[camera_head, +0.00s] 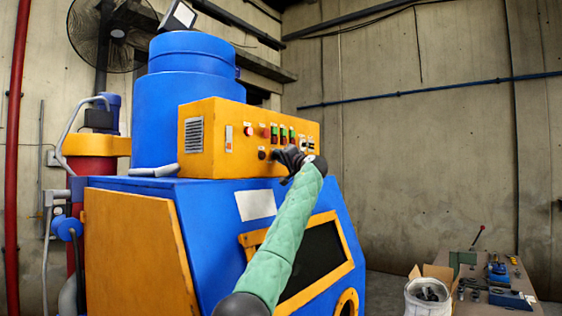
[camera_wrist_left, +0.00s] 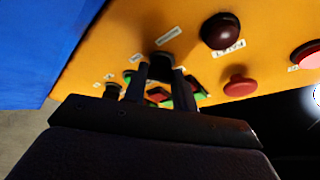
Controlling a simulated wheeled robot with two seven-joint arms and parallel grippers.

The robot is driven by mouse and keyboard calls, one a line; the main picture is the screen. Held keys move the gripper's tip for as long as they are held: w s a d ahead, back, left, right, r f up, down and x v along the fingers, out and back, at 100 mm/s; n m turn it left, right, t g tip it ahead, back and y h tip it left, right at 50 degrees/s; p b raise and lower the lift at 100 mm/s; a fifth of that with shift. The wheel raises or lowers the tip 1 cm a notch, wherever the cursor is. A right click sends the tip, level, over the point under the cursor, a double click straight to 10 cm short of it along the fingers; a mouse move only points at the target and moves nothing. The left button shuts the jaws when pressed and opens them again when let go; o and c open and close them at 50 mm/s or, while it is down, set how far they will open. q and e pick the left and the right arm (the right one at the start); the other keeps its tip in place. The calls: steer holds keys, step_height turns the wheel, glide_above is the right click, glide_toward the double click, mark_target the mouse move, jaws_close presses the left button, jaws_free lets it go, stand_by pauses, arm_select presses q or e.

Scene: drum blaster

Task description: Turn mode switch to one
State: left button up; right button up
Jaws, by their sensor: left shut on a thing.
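The orange control panel (camera_head: 208,140) sits on top of the blue drum blaster, with a row of buttons and switches. My left gripper (camera_head: 277,156) reaches the lower part of the panel's front. In the left wrist view, the left gripper (camera_wrist_left: 161,78) has its two dark fingers on either side of a black switch knob (camera_wrist_left: 163,60) and is shut on it. A small white label beside this knob is too small to read. The knob's exact turn position is hidden by the fingers. My right gripper is not in view.
A dark red button (camera_wrist_left: 220,31) and a red button (camera_wrist_left: 240,86) stick out near the gripper. Another black knob (camera_head: 262,155) sits to its left. A worktable (camera_head: 505,305) with tools and a white bucket (camera_head: 428,300) stand at lower right.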

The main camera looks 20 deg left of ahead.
arm_select(q)
steer(key=shift+f+n, duration=0.25)
steer(key=shift+n, duration=0.15)
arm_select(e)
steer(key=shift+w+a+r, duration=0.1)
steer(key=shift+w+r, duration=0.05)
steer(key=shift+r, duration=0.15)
arm_select(q)
steer(key=o, duration=1)
steer(key=shift+r, duration=0.1)
steer(key=shift+c, duration=0.2)
steer(key=shift+d, duration=0.1)
steer(key=shift+s+d+b, duration=0.2)
steer(key=shift+b, duration=0.15)
steer(key=b+v, duration=0.3)
steer(key=v, duration=0.4)
steer(key=shift+f, duration=0.25)
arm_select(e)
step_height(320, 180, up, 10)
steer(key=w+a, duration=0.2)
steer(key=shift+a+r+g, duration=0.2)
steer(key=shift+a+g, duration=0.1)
arm_select(q)
steer(key=shift+w, duration=0.1)
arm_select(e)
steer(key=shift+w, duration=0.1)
